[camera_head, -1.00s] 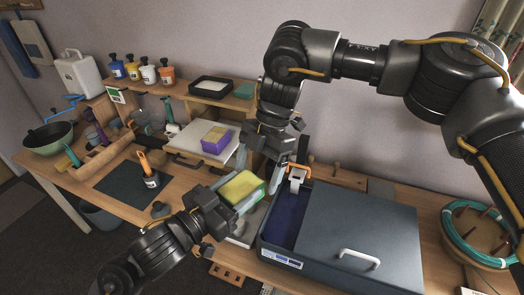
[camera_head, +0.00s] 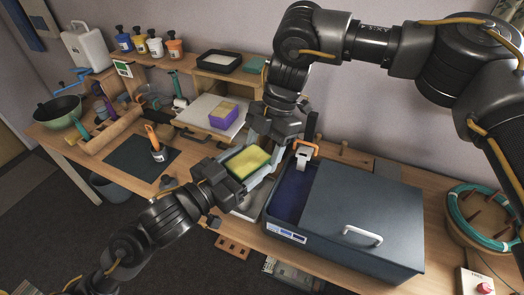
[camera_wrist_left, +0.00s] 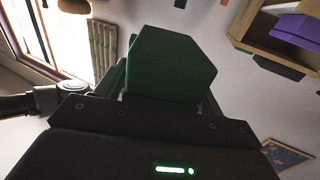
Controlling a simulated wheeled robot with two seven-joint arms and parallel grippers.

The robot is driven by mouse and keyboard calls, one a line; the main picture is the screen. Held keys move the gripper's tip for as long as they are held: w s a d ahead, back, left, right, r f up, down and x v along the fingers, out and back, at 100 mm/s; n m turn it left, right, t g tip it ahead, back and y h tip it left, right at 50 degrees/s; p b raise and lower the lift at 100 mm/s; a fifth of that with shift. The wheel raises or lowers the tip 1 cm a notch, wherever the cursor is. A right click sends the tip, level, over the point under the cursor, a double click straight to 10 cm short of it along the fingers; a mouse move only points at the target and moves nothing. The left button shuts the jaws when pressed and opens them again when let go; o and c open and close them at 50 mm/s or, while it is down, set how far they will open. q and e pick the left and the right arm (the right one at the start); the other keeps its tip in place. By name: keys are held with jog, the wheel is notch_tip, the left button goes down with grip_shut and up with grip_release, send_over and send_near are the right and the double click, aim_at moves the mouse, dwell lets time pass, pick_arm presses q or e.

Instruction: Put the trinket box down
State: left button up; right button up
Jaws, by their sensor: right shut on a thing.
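A box-like block with a yellow top and green side (camera_head: 247,162), which I take for the trinket box, is held above the table between my two grippers. My right gripper (camera_head: 264,150) comes from above and behind and is shut on it. My left gripper (camera_head: 240,168) reaches in from the left with its fingers along the block; whether they press on it I cannot tell. In the left wrist view the block's dark green side (camera_wrist_left: 165,65) fills the space just ahead of the gripper.
A large grey case (camera_head: 362,215) with a white handle and a blue interior stands to the right. A purple box (camera_head: 223,117) stands on a pale board behind. A dark mat (camera_head: 135,158) holds an orange-handled tool (camera_head: 154,143). A cable reel (camera_head: 485,220) is at far right.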

pick_arm(q)
jog(key=shift+o, duration=1.2)
